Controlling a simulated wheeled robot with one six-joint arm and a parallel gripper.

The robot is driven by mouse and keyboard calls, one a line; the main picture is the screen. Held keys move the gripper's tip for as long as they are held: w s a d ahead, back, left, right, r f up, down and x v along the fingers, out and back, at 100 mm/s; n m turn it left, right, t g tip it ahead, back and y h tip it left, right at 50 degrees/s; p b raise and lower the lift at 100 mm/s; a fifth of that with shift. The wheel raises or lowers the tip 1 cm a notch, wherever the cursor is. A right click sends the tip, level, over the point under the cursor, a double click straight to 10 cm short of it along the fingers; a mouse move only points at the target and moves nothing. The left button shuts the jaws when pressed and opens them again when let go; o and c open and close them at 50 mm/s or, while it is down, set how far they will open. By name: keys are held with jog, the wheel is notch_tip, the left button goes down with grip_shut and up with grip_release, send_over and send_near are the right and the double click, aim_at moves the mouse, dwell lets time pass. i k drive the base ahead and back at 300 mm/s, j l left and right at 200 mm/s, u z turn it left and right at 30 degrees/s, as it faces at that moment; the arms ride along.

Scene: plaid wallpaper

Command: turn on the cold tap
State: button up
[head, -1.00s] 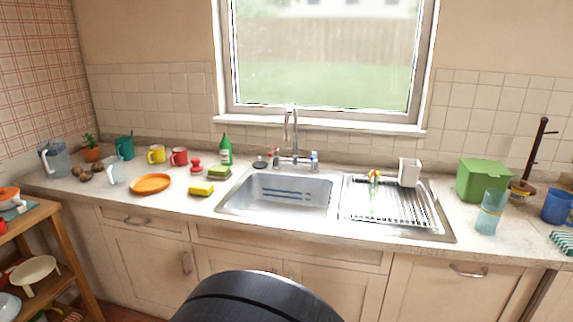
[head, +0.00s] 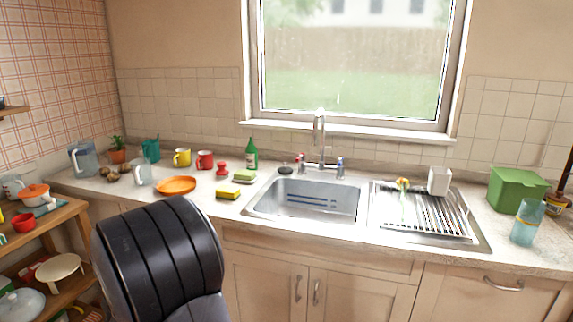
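The cold tap (head: 340,166) is the small handle with a blue mark, at the right of the faucet behind the sink. A handle with a red mark (head: 300,160) is at the left of the faucet. The tall chrome spout (head: 319,130) rises between them. My gripper is not in view. Only a dark, rounded link of my arm shows at the lower left, well apart from the tap.
A drying rack (head: 424,212) and a white holder (head: 439,180) stand right of the sink. A green bottle (head: 251,155), sponges (head: 228,194), mugs (head: 205,160) and an orange plate (head: 176,185) are on the left counter. A wooden shelf unit (head: 62,215) stands at the far left.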

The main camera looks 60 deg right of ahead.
aim_at(341, 160)
jog(key=l+z, duration=0.1)
jog(key=z, duration=0.75)
jog(key=i+l+z, duration=0.1)
jog(key=z, duration=0.3)
jog(key=l+z, duration=0.1)
jog(key=z, duration=0.35)
jog(key=i+l, duration=0.35)
jog(key=i, duration=0.2)
jog(key=i+l, duration=0.4)
jog(key=i, duration=0.2)
jog(key=k+l+z, duration=0.05)
